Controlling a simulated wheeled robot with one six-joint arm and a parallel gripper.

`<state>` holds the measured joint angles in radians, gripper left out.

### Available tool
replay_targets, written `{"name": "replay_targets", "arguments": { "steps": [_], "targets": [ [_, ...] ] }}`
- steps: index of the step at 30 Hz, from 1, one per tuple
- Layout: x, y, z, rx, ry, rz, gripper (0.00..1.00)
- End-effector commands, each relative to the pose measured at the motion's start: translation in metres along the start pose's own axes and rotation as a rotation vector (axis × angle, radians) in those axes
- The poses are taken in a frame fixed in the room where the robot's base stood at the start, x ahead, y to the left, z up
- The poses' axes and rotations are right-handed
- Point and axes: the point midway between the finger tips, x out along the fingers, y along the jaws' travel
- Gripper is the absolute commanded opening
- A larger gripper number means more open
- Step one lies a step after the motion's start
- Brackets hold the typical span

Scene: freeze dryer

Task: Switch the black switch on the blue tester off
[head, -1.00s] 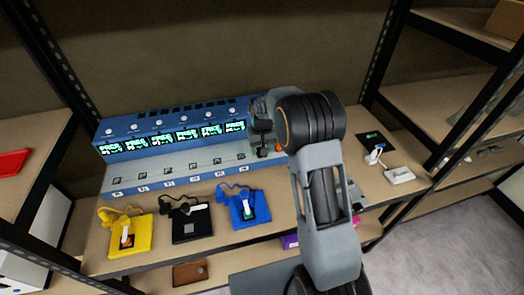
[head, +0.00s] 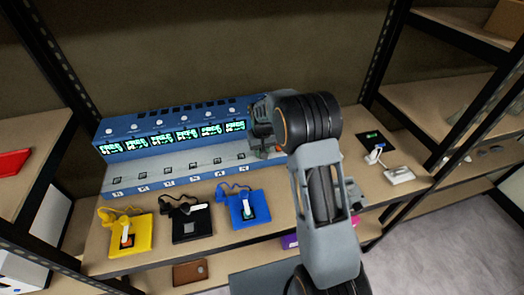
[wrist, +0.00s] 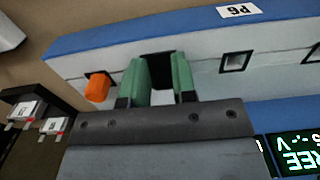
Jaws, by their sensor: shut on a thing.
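The blue tester (head: 185,166) stands along the back of the shelf, with a row of lit displays and a row of small dark sockets along its grey ledge. My gripper (head: 265,150) is at its right end, partly hidden by my arm. In the wrist view, the green fingers of my gripper (wrist: 160,75) stand on either side of the black switch (wrist: 158,64), shut on it. An orange part (wrist: 97,88) sits just left of the fingers. The tester (wrist: 90,40) carries a white P6 label. The switch's position is hidden by the fingers.
A yellow (head: 143,241), a black (head: 182,229) and a blue pad (head: 240,216) with cables lie in front of the tester. A white device (head: 399,175) lies on the right. Black shelf posts frame both sides.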

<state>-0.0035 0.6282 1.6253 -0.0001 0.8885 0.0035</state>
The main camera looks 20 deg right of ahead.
Motion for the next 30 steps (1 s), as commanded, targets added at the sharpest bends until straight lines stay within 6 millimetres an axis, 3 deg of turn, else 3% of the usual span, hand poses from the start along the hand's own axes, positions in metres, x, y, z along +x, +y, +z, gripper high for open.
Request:
{"name": "replay_targets", "arguments": {
  "steps": [6,16,27,28,30],
  "targets": [
    [-0.0034,0.0000,-0.0016,0.000,-0.021,0.000,0.02],
    [-0.0054,0.0000,-0.0067,0.000,-0.235,0.000,0.02],
    [-0.0038,-0.0001,-0.0069,0.000,-0.258,0.000,0.02],
    [-0.0038,-0.0001,-0.0069,0.000,-0.258,0.000,0.27],
    [-0.0038,-0.0001,-0.0068,0.000,-0.258,0.000,0.34]
  ]
}}
